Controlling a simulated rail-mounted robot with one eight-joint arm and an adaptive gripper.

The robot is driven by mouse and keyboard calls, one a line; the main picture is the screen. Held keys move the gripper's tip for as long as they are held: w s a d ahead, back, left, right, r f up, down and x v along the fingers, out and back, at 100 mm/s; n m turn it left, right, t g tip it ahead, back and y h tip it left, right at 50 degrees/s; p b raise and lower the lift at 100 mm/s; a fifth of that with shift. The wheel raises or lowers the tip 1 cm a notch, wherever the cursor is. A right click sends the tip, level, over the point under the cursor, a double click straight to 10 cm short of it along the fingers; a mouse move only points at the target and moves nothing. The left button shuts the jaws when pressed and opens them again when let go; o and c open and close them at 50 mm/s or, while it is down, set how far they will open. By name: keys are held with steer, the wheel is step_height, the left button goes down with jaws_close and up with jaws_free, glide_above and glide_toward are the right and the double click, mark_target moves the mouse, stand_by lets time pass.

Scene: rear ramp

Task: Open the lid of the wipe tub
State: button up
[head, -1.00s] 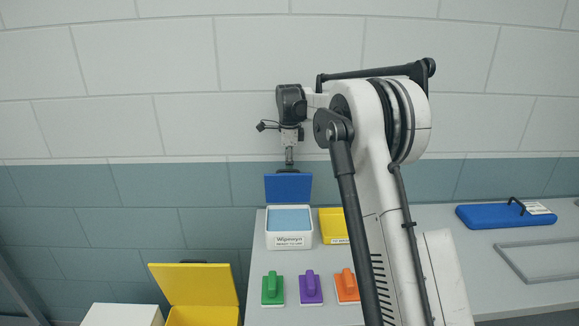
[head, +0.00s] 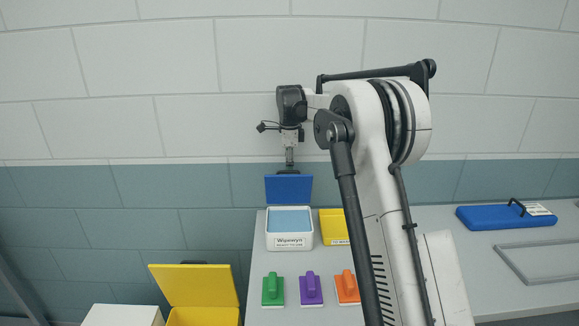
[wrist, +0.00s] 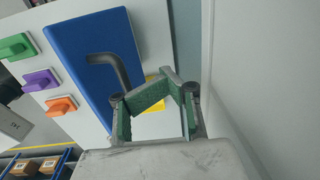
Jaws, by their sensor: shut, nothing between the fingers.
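The wipe tub (head: 290,241) is a white box labelled Wipewyn at the left end of the counter. Its top is open, showing a blue surface inside (head: 289,220). Its blue lid (head: 288,188) stands raised at the back of the tub. In the wrist view the lid (wrist: 88,50) is large, with a dark bent handle (wrist: 112,65). My gripper (head: 289,167) is above and behind the lid's upper edge in the head view. In the wrist view my gripper (wrist: 172,82) has its green-padded fingers shut and empty, beside the lid. I cannot tell whether they touch it.
Green (head: 272,290), purple (head: 311,288) and orange (head: 346,287) handled blocks lie in front of the tub. A yellow container (head: 332,230) is right beside it. A blue handled panel (head: 507,216) lies at the right. A yellow-lidded bin (head: 195,286) stands left. The wall is close behind.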

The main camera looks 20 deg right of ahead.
steer(key=o, duration=0.6)
steer(key=shift+r, duration=0.1)
steer(key=r, duration=1.2)
steer(key=shift+s+a, duration=0.1)
steer(key=shift+s, duration=0.25)
steer(key=shift+f, duration=0.1)
steer(key=shift+c, duration=0.3)
